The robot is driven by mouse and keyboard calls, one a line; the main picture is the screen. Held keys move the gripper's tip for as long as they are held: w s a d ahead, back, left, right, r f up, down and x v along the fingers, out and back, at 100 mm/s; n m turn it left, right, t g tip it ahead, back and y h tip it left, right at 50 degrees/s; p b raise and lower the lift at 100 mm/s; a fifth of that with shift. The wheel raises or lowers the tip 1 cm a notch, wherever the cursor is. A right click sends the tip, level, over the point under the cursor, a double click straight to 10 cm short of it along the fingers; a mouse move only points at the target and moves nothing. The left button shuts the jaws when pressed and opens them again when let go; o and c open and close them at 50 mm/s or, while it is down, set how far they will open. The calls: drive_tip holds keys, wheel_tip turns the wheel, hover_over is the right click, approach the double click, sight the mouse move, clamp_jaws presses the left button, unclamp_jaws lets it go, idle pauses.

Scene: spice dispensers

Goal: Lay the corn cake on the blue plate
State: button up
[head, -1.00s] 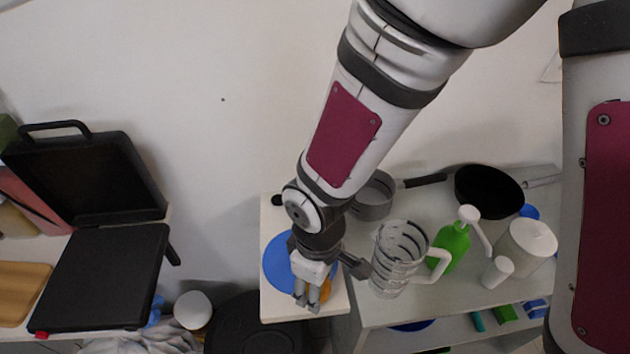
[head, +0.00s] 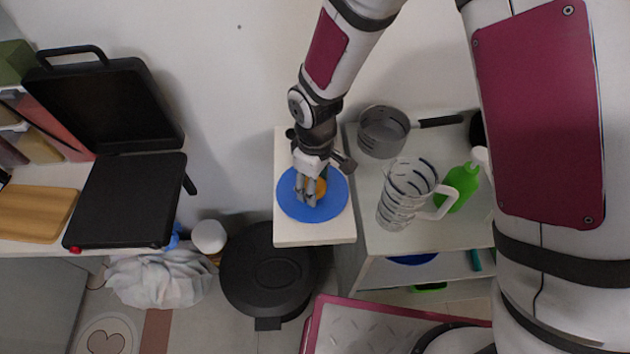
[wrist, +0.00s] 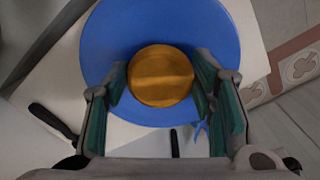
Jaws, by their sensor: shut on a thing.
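The corn cake (wrist: 161,76) is a round, golden-brown disc between the fingers of my gripper (wrist: 161,92) in the wrist view. My gripper is shut on it. The blue plate (wrist: 105,42) lies behind the cake in that view, with the cake inside its outline. I cannot tell whether the cake touches the plate. In the head view my gripper (head: 309,202) points down over the blue plate (head: 332,208), and an orange edge of the corn cake (head: 321,188) shows beside the fingers.
The plate lies on a narrow white stand (head: 300,240). To its right, a shelf holds a striped pitcher (head: 392,208), a grey saucepan (head: 380,143) and a green bottle (head: 462,190). A black open grill (head: 125,200) stands at left. A black bin (head: 265,270) is below.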

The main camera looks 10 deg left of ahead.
drive_tip(key=shift+f, duration=0.1)
drive_tip(key=o, duration=1.3)
wheel_tip(320, 180, up, 12)
drive_tip(key=b, duration=0.1)
